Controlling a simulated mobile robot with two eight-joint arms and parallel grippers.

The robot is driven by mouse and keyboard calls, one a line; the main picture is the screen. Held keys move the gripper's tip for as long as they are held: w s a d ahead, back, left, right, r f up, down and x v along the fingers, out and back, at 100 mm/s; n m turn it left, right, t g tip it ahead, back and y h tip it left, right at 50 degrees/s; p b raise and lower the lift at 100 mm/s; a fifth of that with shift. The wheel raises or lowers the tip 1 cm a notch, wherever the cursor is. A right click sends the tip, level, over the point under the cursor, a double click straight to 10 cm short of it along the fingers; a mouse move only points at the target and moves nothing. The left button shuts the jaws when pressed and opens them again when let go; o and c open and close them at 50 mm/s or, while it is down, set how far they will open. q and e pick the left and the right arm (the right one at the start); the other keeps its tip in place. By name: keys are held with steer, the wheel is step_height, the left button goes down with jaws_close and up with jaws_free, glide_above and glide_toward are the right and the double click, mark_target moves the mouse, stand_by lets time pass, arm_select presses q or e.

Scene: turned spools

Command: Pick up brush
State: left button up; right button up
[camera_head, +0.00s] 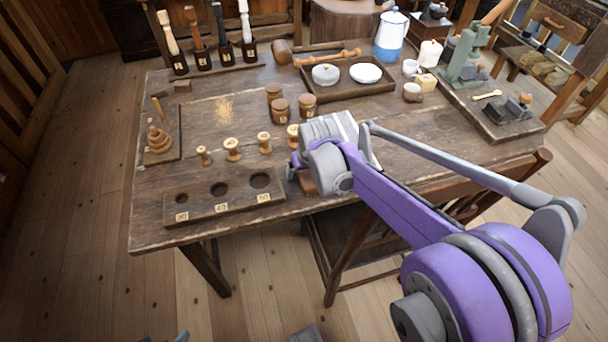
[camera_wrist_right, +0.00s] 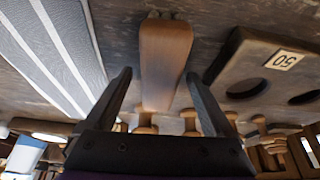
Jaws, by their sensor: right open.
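The brush is taken to be the long rounded wooden block (camera_wrist_right: 166,60) in the right wrist view, with a small dark patch at its top end. It lies on the worn table between my right gripper's two dark fingers (camera_wrist_right: 158,76). Both fingers stand apart from it, with a gap on each side. In the head view my right gripper (camera_head: 293,172) is over the table's front part, and a brown piece of the block (camera_head: 307,185) shows beside it. The wrist hides most of the block there. My left gripper is not seen.
A board with round holes and number labels (camera_head: 222,205) lies left of the gripper. Several wooden spools (camera_head: 233,150) stand behind it. A pale striped cloth (camera_wrist_right: 50,50) lies on the block's other side.

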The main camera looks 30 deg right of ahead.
steer(key=shift+f, duration=0.2)
stand_by(0.6)
jaws_close()
stand_by(0.4)
